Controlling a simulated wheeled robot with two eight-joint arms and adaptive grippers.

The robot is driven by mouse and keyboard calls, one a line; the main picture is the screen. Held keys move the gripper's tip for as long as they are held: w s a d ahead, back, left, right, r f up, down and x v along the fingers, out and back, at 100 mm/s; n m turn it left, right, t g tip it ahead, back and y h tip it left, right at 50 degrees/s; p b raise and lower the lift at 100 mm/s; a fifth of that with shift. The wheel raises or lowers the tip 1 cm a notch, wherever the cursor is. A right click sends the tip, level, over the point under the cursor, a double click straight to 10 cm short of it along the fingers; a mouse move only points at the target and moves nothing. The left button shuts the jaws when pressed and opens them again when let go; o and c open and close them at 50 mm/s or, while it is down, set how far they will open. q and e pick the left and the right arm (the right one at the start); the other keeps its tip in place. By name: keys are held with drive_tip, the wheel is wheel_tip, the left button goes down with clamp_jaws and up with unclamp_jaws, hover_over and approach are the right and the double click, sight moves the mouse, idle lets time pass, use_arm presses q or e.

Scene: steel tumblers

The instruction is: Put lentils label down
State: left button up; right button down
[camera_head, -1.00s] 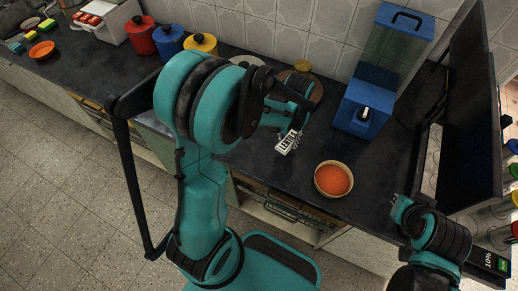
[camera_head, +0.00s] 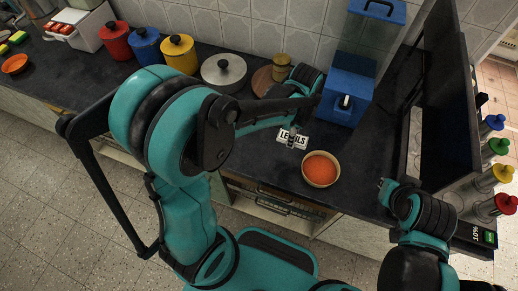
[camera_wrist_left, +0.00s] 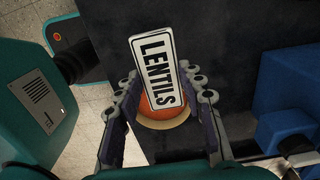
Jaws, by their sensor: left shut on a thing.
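In the head view the label is behind and left of a bowl of orange lentils (camera_head: 321,168). In the wrist view it covers part of that bowl (camera_wrist_left: 165,116). I cannot tell its exact height above the counter. My right gripper (camera_head: 383,186) is at the counter's front right; its fingers are too small to read.
A blue dispenser (camera_head: 345,95) stands behind the bowl. A lidded steel pot (camera_head: 223,71) and red (camera_head: 116,41), blue (camera_head: 147,46) and yellow (camera_head: 179,55) canisters line the wall. Tumblers with coloured parts (camera_head: 497,176) hang at right. Dark counter (camera_head: 262,148) is bare left of the bowl.

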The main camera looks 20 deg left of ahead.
use_arm(q)
drive_tip(key=b, duration=0.4)
hover_over(259, 151)
wheel_tip(259, 151, down, 7)
drive_tip(key=shift+f+b, duration=0.8)
drive_tip(key=shift+f, duration=1.05)
drive_tip(key=shift+f, duration=0.2)
drive_tip(key=o, duration=0.9)
drive_tip(key=shift+r, duration=0.1)
